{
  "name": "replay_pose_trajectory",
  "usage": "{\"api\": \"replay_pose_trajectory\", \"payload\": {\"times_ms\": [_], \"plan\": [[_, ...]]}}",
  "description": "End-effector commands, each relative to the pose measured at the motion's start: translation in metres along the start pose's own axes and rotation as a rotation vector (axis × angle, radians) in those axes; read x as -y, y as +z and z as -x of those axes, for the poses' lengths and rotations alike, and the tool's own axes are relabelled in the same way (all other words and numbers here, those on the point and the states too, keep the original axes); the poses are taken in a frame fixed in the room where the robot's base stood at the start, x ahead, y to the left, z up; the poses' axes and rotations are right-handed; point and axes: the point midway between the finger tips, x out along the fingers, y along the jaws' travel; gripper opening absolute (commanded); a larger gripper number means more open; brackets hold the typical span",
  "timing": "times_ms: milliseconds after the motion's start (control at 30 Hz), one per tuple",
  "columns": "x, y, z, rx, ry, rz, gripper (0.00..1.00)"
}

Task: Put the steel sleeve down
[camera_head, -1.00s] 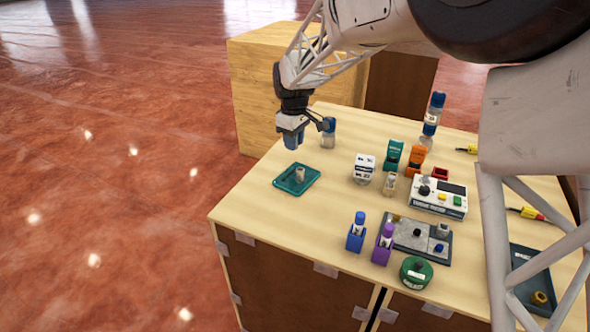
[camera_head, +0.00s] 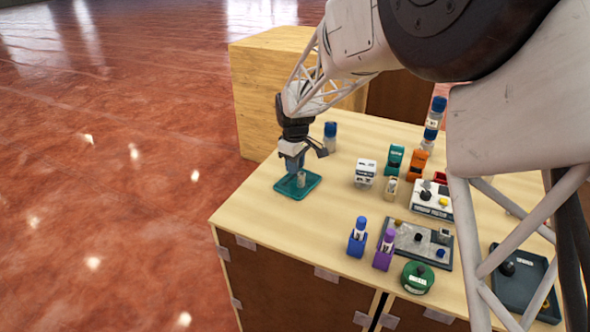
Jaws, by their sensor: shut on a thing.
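My gripper (camera_head: 296,168) points down over the small teal tray (camera_head: 314,181) at the left of the table. Its fingers are shut on the steel sleeve, which is too small and too covered by the fingers to make out clearly. A small pale upright piece (camera_head: 301,180) stands in the tray right under the fingertips. I cannot tell whether the sleeve touches it.
A blue-capped bottle (camera_head: 330,137) stands close behind my gripper. A white labelled block (camera_head: 366,173), teal (camera_head: 394,159) and orange (camera_head: 416,165) holders and a grey fixture plate (camera_head: 410,240) stand to the right. The table's front left is clear.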

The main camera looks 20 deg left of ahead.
Motion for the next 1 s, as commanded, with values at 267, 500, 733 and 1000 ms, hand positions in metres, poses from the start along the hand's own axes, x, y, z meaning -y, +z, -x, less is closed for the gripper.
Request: {"api": "replay_pose_trajectory", "payload": {"times_ms": [267, 500, 733, 1000], "plan": [[0.000, 0.000, -0.020, -0.001, 0.001, 0.000, 0.00], [0.000, 0.000, -0.020, 0.000, 0.000, 0.000, 0.00], [0.000, 0.000, -0.023, 0.000, 0.000, 0.000, 0.33], [0.000, 0.000, -0.023, 0.000, 0.000, 0.000, 0.51]]}}
